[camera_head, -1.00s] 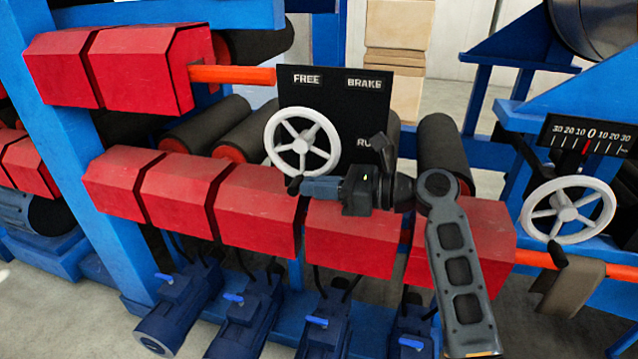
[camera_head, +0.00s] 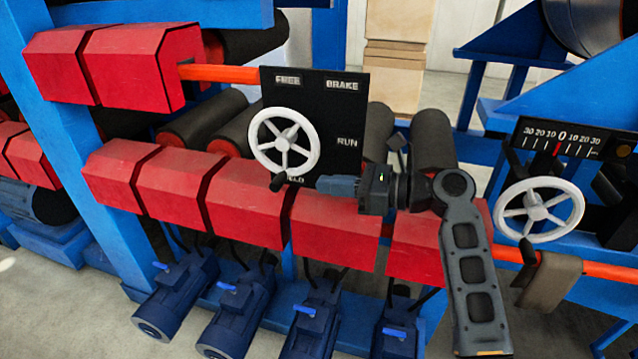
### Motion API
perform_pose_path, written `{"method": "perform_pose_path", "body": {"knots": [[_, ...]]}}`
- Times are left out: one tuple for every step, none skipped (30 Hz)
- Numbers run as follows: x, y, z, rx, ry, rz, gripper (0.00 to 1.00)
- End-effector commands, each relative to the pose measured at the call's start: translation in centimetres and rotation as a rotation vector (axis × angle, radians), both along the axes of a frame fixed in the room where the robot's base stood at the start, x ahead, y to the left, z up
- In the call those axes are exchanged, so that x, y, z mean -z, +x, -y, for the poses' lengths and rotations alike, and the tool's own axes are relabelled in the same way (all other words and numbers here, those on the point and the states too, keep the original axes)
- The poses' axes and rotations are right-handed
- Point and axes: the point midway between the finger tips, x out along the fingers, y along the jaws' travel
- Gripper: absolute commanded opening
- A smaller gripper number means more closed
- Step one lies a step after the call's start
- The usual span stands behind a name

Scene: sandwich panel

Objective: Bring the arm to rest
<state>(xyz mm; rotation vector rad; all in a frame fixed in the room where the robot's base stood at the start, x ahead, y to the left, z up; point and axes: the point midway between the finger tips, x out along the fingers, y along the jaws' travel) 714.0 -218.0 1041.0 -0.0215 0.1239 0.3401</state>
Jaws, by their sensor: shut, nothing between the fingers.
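My gripper (camera_head: 326,186) is at the end of my dark grey arm, in the middle of the head view. It points left and is shut, with nothing seen in it. Its tip is just right of the dark handle knob (camera_head: 278,182) of a white handwheel (camera_head: 284,142); a small gap seems to show between them, but the depth is hard to tell. The handwheel sits before a black panel (camera_head: 335,90) marked FREE, BRAKE and RUN, with a lower word mostly hidden by the wheel and knob.
Red guard boxes (camera_head: 245,205) run below my gripper, with blue motors (camera_head: 175,300) under them. On the right stand a second white handwheel (camera_head: 540,210) and a scale (camera_head: 570,140) with a red pointer near 0. A brown cloth (camera_head: 548,280) hangs on an orange bar.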

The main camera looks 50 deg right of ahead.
Motion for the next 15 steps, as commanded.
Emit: {"method": "perform_pose_path", "body": {"knots": [[0.0, -0.7, 0.3, 0.004, 0.0, 0.0, 0.0], [-0.1, -1.2, 0.5, 0.004, 0.0, 0.0, 0.0], [-0.2, -1.8, 0.7, 0.003, -0.001, 0.0, 0.0], [-0.3, -2.2, 0.9, 0.004, 0.0, 0.0, 0.0], [-0.3, -2.7, 1.1, 0.004, 0.0, 0.0, 0.0], [-0.4, -3.3, 1.3, 0.005, -0.001, 0.0, 0.0], [-0.5, -3.8, 1.5, 0.005, -0.002, 0.001, 0.0], [-0.6, -4.2, 1.6, 0.004, -0.001, 0.0, 0.0], [-0.7, -4.7, 1.8, 0.005, -0.002, 0.001, 0.0], [-0.8, -5.0, 1.9, 0.003, -0.001, -0.001, 0.0], [-0.8, -5.3, 2.0, 0.003, 0.0, 0.0, 0.0], [-0.9, -5.7, 2.2, 0.004, 0.0, 0.0, 0.0], [-1.0, -5.9, 2.2, 0.003, 0.001, 0.0, 0.0], [-1.0, -6.0, 2.3, 0.002, 0.001, 0.0, 0.0], [-1.0, -6.2, 2.3, 0.001, 0.0, 0.0, 0.0]]}}
